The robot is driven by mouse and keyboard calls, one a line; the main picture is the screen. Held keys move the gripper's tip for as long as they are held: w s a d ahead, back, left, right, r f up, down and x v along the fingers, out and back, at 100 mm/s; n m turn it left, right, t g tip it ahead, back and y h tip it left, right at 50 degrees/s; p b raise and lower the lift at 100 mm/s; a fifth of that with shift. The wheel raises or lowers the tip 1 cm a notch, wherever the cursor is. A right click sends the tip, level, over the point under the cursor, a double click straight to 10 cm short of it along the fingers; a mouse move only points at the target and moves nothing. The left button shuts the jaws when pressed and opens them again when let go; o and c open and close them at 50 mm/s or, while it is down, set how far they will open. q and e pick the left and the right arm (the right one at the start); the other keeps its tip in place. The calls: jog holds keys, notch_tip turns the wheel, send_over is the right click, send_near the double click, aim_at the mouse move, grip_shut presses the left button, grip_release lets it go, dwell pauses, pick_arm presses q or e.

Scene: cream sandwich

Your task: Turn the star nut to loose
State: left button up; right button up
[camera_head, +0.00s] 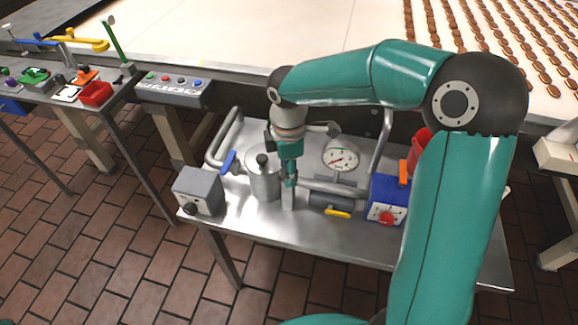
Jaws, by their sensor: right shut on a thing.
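My right gripper (290,180) points down at the top of a short grey post (288,200) on the steel table. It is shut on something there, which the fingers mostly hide. This appears to be the star nut, but its shape and how far it is turned cannot be made out. My left gripper is not in view.
A steel pot (264,182) with a black knob stands close left of the gripper, and a dial gauge (341,158) close right. A blue box (384,199) with a red knob and a grey box (198,191) stand on the steel table (330,240). Its front strip is clear.

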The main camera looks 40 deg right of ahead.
jog(key=shift+w+r, duration=0.2)
jog(key=o, duration=1.1)
jog(key=shift+o, duration=0.3)
jog(key=shift+f, duration=0.1)
jog(key=shift+s, duration=0.1)
notch_tip(320, 180, up, 12)
jog(key=shift+f, duration=0.1)
